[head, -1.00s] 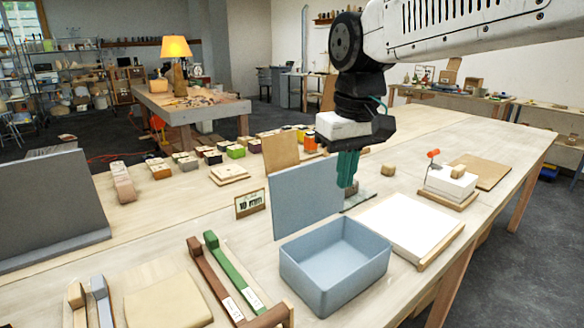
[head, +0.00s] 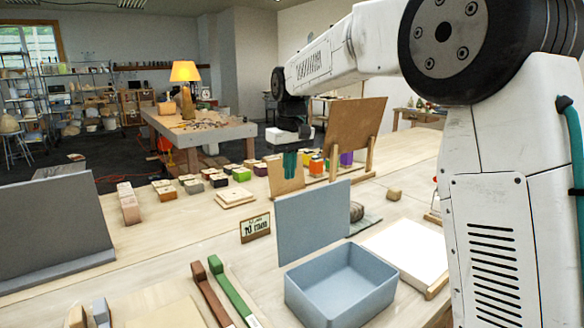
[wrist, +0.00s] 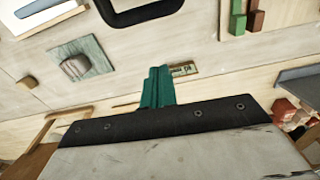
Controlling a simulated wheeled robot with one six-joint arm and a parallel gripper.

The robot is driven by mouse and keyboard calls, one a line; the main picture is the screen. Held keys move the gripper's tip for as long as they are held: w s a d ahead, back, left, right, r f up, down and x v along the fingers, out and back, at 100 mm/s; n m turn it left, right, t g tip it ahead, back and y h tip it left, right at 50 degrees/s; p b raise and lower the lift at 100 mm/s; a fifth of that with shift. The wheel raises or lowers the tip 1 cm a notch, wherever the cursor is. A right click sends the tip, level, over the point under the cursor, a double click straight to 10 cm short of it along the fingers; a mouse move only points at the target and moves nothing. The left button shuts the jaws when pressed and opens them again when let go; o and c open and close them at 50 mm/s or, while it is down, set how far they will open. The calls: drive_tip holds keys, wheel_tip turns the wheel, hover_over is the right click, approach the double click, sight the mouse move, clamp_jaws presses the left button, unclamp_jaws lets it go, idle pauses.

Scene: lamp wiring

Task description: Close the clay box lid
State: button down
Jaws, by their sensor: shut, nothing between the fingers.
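The clay box (head: 341,290) is an open blue-grey box at the front of the bench in the head view. Its flat blue-grey lid (head: 312,222) stands upright along the box's far side, so the box is open. My gripper (head: 290,164), with green fingers, is shut and empty. In the head view it appears above and beyond the lid's upper edge, apart from it. The fingers also show in the wrist view (wrist: 157,86), pointing over the bench near the small sign. I cannot clearly make out the box or lid in the wrist view.
A small sign (head: 255,228) stands left of the lid. A clay lump (wrist: 75,66) lies on a green mat. A white slab (head: 410,250) is right of the box; red and green strips (head: 232,290) lie left. A tall brown board (head: 355,122) stands behind.

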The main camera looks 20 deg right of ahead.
sight(310, 217)
drive_tip(key=s+d+f, duration=0.1)
drive_tip(key=s+f, duration=0.2)
drive_tip(key=f, duration=0.2)
drive_tip(key=shift+s+f, duration=0.2)
drive_tip(key=shift+f, duration=0.1)
drive_tip(key=shift+s, duration=0.1)
